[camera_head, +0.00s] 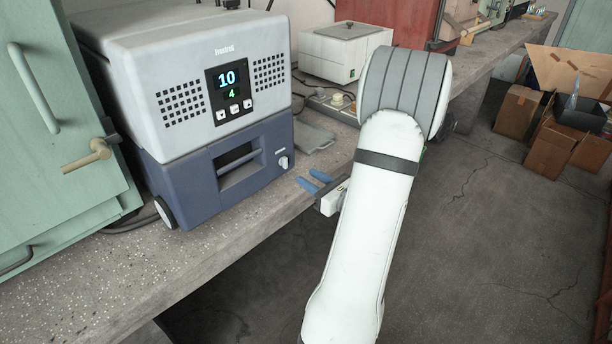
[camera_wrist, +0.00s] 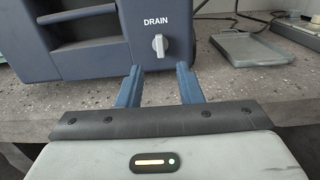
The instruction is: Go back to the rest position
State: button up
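My gripper (camera_head: 314,181) is at the front edge of the bench, in front of the blue lower part of a machine (camera_head: 215,100). In the wrist view its two blue fingers (camera_wrist: 159,88) stand apart with nothing between them. Beyond the fingers is a grey knob (camera_wrist: 159,45) marked DRAIN, set upright on the machine's front. The fingers look apart from the knob. In the head view the knob (camera_head: 283,162) is at the lower right of the machine. The machine's display reads 10 and 4.
The concrete bench (camera_head: 120,275) runs from lower left to upper right. A grey tray (camera_wrist: 247,47) lies right of the machine. A green cabinet (camera_head: 60,130) stands at left, a white box (camera_head: 335,55) behind. Cardboard boxes (camera_head: 553,145) sit at right. The floor is largely clear.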

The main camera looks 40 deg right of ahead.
jog(key=w+a+r+n+g+y+p, duration=0.1)
jog(key=a+r+n+g+y+p, duration=0.25)
jog(key=a+n, duration=0.4)
jog(key=w+a+r+n+g+y+p, duration=0.1)
jog(key=a+r+n+g+y+p, duration=0.25)
jog(key=a, duration=0.75)
jog(key=s+a+r+n+g+p, duration=0.2)
jog(key=s+a+r+n+g, duration=0.15)
jog(key=a+n, duration=0.2)
jog(key=s+a+r+n+g+p, duration=0.25)
jog(key=s+a+n+g, duration=0.2)
jog(key=a, duration=0.25)
jog(key=s+r+n+h+p, duration=0.5)
jog(key=r+n+h, duration=0.3)
jog(key=r+n, duration=0.3)
jog(key=n+p, duration=0.1)
jog(key=n, duration=0.2)
jog(key=shift+d+h+p, duration=0.2)
jog(key=shift+h+p, duration=0.1)
jog(key=shift+s, duration=0.1)
